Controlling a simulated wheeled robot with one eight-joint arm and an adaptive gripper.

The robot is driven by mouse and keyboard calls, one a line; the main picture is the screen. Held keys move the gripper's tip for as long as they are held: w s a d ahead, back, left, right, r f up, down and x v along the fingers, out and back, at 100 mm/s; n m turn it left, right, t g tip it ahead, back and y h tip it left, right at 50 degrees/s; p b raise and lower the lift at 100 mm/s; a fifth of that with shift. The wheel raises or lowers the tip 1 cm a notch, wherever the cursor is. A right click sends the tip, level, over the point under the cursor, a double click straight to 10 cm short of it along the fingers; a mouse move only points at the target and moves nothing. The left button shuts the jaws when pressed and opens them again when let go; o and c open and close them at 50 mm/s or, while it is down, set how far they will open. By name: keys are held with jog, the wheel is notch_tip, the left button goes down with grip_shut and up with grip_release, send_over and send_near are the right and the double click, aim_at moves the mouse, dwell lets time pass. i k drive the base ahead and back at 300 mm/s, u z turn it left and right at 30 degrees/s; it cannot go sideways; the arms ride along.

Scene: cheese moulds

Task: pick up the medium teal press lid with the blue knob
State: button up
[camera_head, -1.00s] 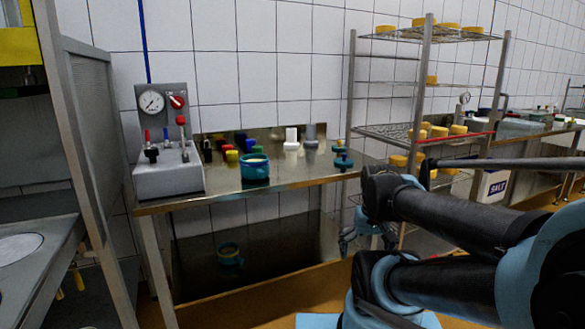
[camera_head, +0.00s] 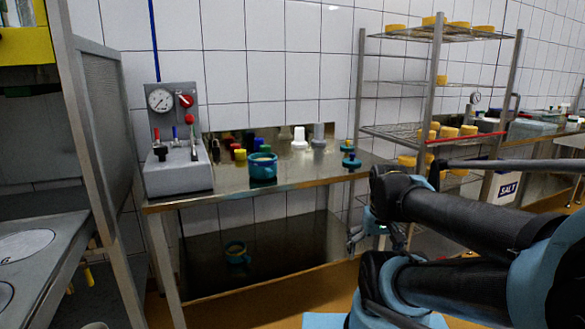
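A teal lid (camera_head: 351,162) with a small blue knob stands near the right end of the steel table (camera_head: 235,192). A small yellow-green bit shows just above or behind the knob. My gripper (camera_head: 375,245) hangs at the end of my black and light-blue arm, pointing down. In the picture it is below the lid, in front of the table's right end. Its fingers look spread with a gap between them, and I see nothing held. My arm's links hide part of the area to the right.
A teal round mould (camera_head: 262,171) stands mid-table. Several small coloured pieces and a white one (camera_head: 299,140) are behind it. A grey gauge box (camera_head: 178,177) fills the left end. A wire rack with yellow cheeses (camera_head: 437,80) stands to the right. Bare tabletop lies between the mould and lid.

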aim_at(352, 162)
jog(key=z, duration=1.55)
jog(key=k, duration=1.4)
jog(key=u, duration=0.7)
jog(key=i, duration=1)
jog(key=z, duration=0.05)
